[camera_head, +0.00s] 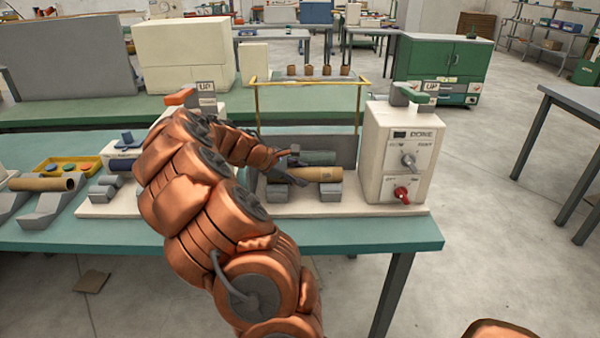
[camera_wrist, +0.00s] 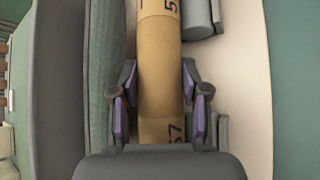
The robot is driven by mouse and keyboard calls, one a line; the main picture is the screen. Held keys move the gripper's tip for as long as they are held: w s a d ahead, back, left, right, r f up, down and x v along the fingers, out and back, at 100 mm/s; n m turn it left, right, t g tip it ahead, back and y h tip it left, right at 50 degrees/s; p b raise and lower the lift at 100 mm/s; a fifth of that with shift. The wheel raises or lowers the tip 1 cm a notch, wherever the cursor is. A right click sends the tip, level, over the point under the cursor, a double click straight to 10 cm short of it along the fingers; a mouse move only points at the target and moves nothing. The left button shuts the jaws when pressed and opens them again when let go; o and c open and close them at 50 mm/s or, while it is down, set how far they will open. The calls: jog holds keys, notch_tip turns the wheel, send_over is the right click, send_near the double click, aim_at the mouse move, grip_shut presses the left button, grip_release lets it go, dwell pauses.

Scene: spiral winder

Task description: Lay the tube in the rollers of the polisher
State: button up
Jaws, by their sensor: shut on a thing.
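The tube (camera_head: 320,174) is a tan cardboard cylinder with dark printed numbers. It lies level over the polisher, whose white box (camera_head: 402,150) carries knobs and a DONE label. Grey roller supports (camera_head: 329,191) stand in front of and below the tube, and a greenish roller (camera_head: 317,158) is behind it. My gripper (camera_wrist: 159,78) is shut on the tube, one finger on each side. In the wrist view the tube (camera_wrist: 160,48) runs lengthwise, between the textured green roller (camera_wrist: 106,60) and a grey roller (camera_wrist: 197,18). I cannot tell whether the tube touches the rollers.
Another tan tube (camera_head: 42,184) lies on grey supports at the left. A yellow tray (camera_head: 68,166) is behind it. A brass-coloured rail frame (camera_head: 305,83) stands behind the polisher. The teal table (camera_head: 410,232) has a clear front strip.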

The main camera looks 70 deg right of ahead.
aim_at(300, 169)
jog(key=o, duration=1.4)
jog(key=shift+c, duration=0.2)
jog(key=shift+r, duration=0.1)
notch_tip(300, 169, up, 10)
jog(key=shift+f, duration=0.1)
notch_tip(300, 169, up, 7)
jog(key=p, duration=0.5)
jog(key=shift+p, duration=0.4)
